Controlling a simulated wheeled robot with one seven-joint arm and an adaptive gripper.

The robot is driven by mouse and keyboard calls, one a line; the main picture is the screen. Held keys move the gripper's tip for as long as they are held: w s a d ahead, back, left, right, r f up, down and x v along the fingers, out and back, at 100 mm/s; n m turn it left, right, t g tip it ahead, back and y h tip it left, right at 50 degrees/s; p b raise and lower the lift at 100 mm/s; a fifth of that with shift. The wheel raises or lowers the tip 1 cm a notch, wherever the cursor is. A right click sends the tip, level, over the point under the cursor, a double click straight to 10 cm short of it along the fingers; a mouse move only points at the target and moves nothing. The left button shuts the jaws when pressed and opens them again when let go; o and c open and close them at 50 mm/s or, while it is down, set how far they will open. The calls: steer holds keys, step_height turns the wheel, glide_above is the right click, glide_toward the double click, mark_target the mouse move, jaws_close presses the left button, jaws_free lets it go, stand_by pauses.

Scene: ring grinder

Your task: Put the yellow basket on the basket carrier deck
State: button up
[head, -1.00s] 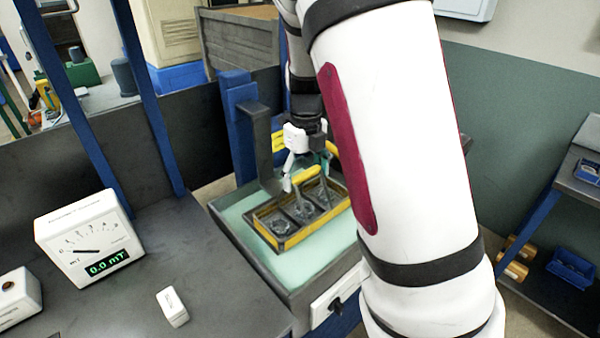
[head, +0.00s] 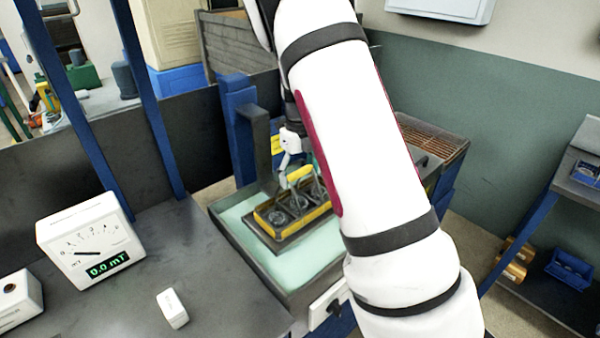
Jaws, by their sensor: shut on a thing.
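The yellow basket (head: 268,222) has yellow rims, dark compartments with ring-like parts in them, and a yellow handle bar. It is over the pale green tank (head: 238,218). My gripper (head: 288,180) is at the handle from above, shut on it; my arm hides much of the gripper and the basket's right end. A dark flat plate (head: 290,245) shows below the basket's front side, beside a dark upright bracket (head: 254,145); this looks like the basket carrier deck. I cannot tell whether the basket touches the plate or hangs just above it.
A gauge box (head: 90,250) and a small white block (head: 172,308) stand on the dark bench at left. Blue posts (head: 150,100) rise behind it. A brown grating (head: 435,140) lies right of my arm. A shelf with a blue bin (head: 570,268) is at far right.

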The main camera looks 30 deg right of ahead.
steer(key=shift+f, duration=0.25)
steer(key=o, duration=1.9)
